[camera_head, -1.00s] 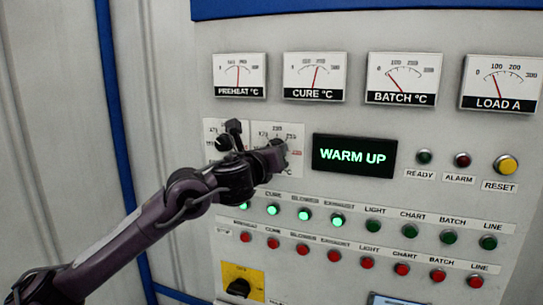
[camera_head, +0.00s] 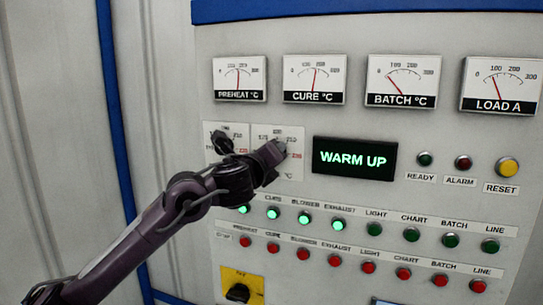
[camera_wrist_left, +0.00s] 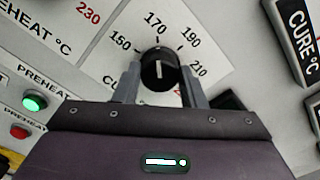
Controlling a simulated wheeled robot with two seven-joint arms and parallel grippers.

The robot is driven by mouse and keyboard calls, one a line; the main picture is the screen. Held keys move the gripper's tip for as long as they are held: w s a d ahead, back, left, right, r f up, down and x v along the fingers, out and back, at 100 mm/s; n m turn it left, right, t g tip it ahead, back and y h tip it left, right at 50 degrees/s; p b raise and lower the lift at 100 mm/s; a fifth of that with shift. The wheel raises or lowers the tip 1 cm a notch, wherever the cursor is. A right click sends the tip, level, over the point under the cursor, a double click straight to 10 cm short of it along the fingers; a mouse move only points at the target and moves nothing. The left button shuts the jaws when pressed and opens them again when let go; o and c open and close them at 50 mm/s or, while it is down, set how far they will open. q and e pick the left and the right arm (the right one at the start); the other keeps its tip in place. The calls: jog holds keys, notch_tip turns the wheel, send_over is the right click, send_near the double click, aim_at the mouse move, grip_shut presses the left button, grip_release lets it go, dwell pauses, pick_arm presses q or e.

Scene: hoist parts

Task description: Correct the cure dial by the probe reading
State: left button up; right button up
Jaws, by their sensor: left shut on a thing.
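My left gripper (camera_head: 274,153) is at the cure dial plate on the panel and covers the knob in the head view. In the left wrist view the black cure knob (camera_wrist_left: 159,68) sits between the two fingers of the gripper (camera_wrist_left: 160,84), shut on it. A white line shows on the knob's face. The scale around it reads 150, 170, 190 and 210; the rest is hidden by the gripper. The CURE °C meter (camera_head: 315,78) has its needle near mid-scale. The display (camera_head: 353,158) reads WARM UP. My right gripper is not in view.
The preheat knob (camera_head: 222,142) is just left of my gripper. PREHEAT (camera_head: 239,78), BATCH (camera_head: 403,80) and LOAD A (camera_head: 500,84) meters line the top. Rows of green and red buttons lie below; several green ones are lit. A yellow plate (camera_head: 243,285) with a black switch is lower down.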

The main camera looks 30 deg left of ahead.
pick_arm(q)
jog(key=o, duration=1)
jog(key=b+v, duration=0.1)
jog(key=v, duration=0.6)
jog(key=shift+s+b, duration=0.3)
jog(key=shift+s, duration=0.1)
